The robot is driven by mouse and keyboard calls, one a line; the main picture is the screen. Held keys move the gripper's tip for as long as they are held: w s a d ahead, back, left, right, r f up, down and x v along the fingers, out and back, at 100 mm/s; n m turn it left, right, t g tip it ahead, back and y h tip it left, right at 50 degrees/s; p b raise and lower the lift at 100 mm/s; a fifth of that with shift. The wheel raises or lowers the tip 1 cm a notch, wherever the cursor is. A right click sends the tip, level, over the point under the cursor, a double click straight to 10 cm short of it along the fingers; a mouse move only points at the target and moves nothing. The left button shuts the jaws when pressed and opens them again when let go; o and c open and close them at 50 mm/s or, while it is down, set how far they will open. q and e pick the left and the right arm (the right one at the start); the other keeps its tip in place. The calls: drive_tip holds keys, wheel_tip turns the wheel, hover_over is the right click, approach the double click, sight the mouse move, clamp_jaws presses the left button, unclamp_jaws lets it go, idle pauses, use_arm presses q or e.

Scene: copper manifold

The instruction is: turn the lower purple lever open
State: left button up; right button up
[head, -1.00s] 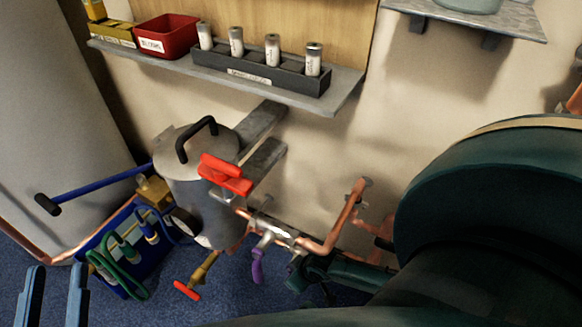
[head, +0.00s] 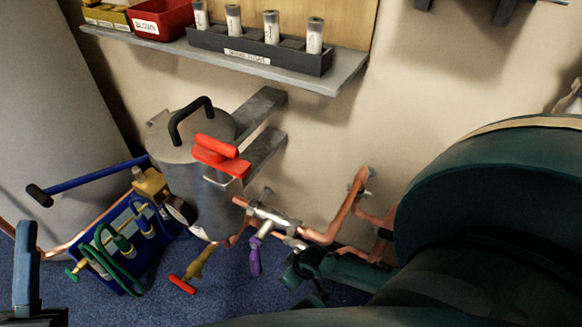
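One purple lever (head: 256,257) hangs down from a silver valve (head: 267,218) on the copper pipe, low beside the grey canister; no second purple lever shows. My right gripper (head: 303,268), dark green, is just right of the lever, with a visible gap between them. Its fingers are dark and partly hidden by my own arm, so their opening is unclear. My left gripper (head: 27,265), with blue fingers, is at the lower left edge, far from the lever. Its fingers seem to overlap in this view, and their opening is unclear.
A grey canister (head: 195,170) with red handle (head: 218,157) stands left of the valve. A red-handled brass valve (head: 190,278) is below. A blue tray (head: 133,290) with hoses and a blue bar (head: 95,178) lie left. A shelf (head: 345,78) is above. Copper pipe (head: 345,215) runs right.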

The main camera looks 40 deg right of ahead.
clamp_jaws()
use_arm(q)
drive_tip(key=shift+r, duration=0.15)
use_arm(e)
drive_tip(key=shift+s+r+p, duration=0.1)
drive_tip(key=shift+r+p, duration=0.05)
drive_tip(key=shift+p, duration=0.25)
drive_tip(key=g+p, duration=0.2)
drive_tip(key=s+g+h+p, duration=0.1)
drive_tip(key=p, duration=0.1)
drive_tip(key=shift+d+r, duration=0.2)
drive_tip(key=shift+r, duration=0.1)
drive_tip(key=shift+g, duration=0.5)
use_arm(q)
wheel_tip(320, 180, down, 6)
drive_tip(key=s+n+g+y, duration=0.1)
drive_tip(key=n+g+y, duration=0.1)
drive_tip(key=n+y, duration=0.2)
drive_tip(key=shift+d+n+y+p, duration=0.2)
drive_tip(key=shift+n+y+p, duration=0.2)
drive_tip(key=shift+y+p, duration=0.1)
use_arm(e)
drive_tip(key=shift+s+d+r+g+h, duration=0.15)
drive_tip(key=shift+s+g+h, duration=0.2)
drive_tip(key=shift+g, duration=0.3)
drive_tip(key=shift+s+d+g+h, duration=0.1)
drive_tip(key=shift+s+g+h, duration=0.1)
drive_tip(key=shift+g+h, duration=0.35)
